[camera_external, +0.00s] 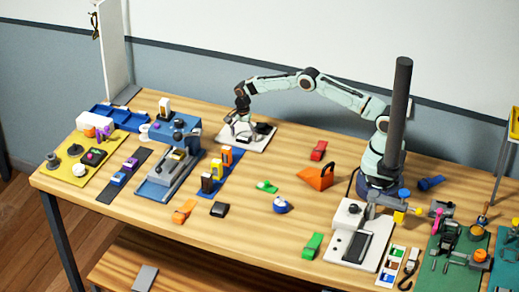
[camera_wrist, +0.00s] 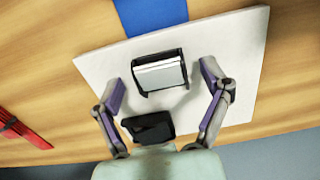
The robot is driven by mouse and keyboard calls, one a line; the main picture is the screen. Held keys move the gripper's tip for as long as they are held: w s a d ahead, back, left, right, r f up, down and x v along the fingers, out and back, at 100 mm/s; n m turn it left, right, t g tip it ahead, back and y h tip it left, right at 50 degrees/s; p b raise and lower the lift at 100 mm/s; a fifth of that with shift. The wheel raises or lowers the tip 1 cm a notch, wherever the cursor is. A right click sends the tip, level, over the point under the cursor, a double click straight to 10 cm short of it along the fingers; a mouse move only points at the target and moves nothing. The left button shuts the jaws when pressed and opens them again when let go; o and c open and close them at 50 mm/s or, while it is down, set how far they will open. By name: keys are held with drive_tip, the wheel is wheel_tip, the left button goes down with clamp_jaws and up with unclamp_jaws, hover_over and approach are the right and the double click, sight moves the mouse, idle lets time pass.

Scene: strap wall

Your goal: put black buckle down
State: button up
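A black buckle with a silvery-white face (camera_wrist: 160,74) lies on a white plate (camera_wrist: 245,45). In the wrist view it sits between the spread fingertips of my gripper (camera_wrist: 164,78), with a visible gap on each side. A second black piece (camera_wrist: 148,127) shows nearer my palm; I cannot tell which of the two is the task's buckle. In the external view my gripper (camera_external: 240,134) is low over the white plate (camera_external: 262,146), and a dark piece (camera_external: 263,128) is beside it. The fingers are open and hold nothing.
A blue strip (camera_wrist: 150,14) meets the plate's edge. A red object (camera_external: 318,150) and an orange holder (camera_external: 316,178) lie to the right. A blue-grey fixture (camera_external: 172,172) stands to the left. Another small black piece (camera_external: 219,209) lies on the bare wood in front.

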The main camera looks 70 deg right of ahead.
sight(243, 136)
drive_tip(key=s+a+r+n, duration=0.1)
drive_tip(key=s+r+n, duration=0.25)
drive_tip(key=r, duration=0.75)
drive_tip(key=s+a+r+n, duration=0.15)
drive_tip(key=s+r, duration=0.25)
drive_tip(key=r, duration=0.7)
drive_tip(key=s+a+r+n, duration=0.2)
drive_tip(key=s+r+n, duration=0.25)
drive_tip(key=s, duration=0.65)
drive_tip(key=s+a+f+n, duration=0.1)
drive_tip(key=s+n, duration=0.4)
drive_tip(key=s, duration=0.6)
drive_tip(key=s+a+f+n, duration=0.1)
drive_tip(key=s+n, duration=0.3)
drive_tip(key=s, duration=0.6)
drive_tip(key=shift+s+a+f+n+y, duration=0.2)
drive_tip(key=shift+s+f+n+y, duration=0.2)
drive_tip(key=shift+f, duration=0.4)
